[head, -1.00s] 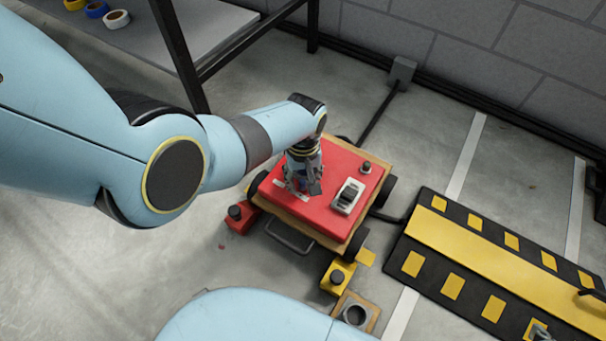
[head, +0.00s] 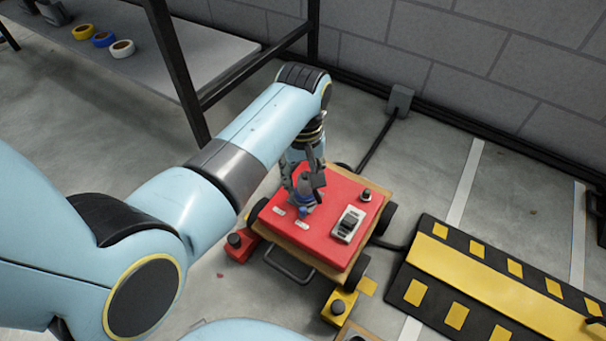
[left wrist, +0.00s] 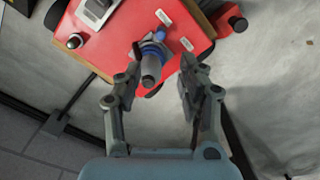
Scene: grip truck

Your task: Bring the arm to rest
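My left gripper (head: 306,176) is above the red-topped truck (head: 335,186) in the head view. In the left wrist view its two fingers (left wrist: 160,85) stand wide apart. Between and beyond them is a grey and blue knob-like part (left wrist: 152,62) on the red top, with no finger visibly closed on it. In the head view this part (head: 305,208) is partly hidden by the gripper. A grey switch (head: 348,224) and a small round knob (head: 365,195) also sit on the red top. My right gripper is not visible.
A red block (head: 238,246) and a yellow block (head: 338,305) stand at the truck's corners. A black and yellow ramp (head: 480,270) lies to the right. A grey table (head: 190,62) with tape rolls is at upper left. Grey floor lies between.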

